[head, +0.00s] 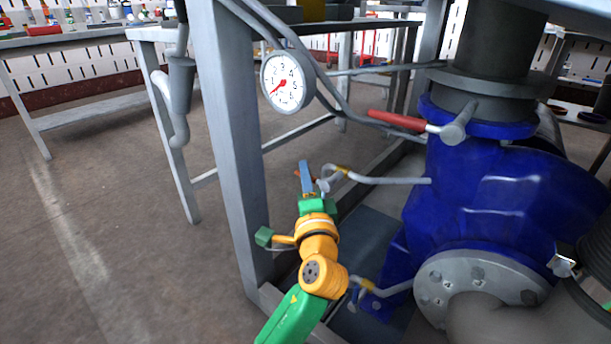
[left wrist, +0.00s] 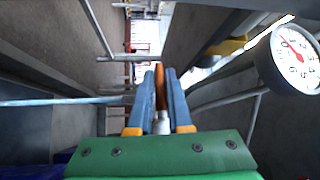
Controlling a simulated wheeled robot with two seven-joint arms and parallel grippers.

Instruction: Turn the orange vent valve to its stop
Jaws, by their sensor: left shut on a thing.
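The orange vent valve (left wrist: 159,82) shows as a narrow orange handle between my left fingers in the left wrist view, with a pale stem (left wrist: 161,122) nearer the palm. In the head view only a small orange bit of the valve (head: 297,175) shows beside the fingers, at the end of a thin grey pipe from the blue pump. My left gripper (head: 306,178) is shut on this handle; its blue-grey fingers also show in the left wrist view (left wrist: 166,88). The fingers hide most of the handle, so its exact angle is unclear. My right gripper is not in view.
A blue pump (head: 470,190) with a grey flange fills the right side. A red lever (head: 398,120) sticks out above the thin pipe (head: 385,180). A pressure gauge (head: 287,81) hangs by a grey frame post (head: 232,150). Open floor (head: 110,220) lies to the left.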

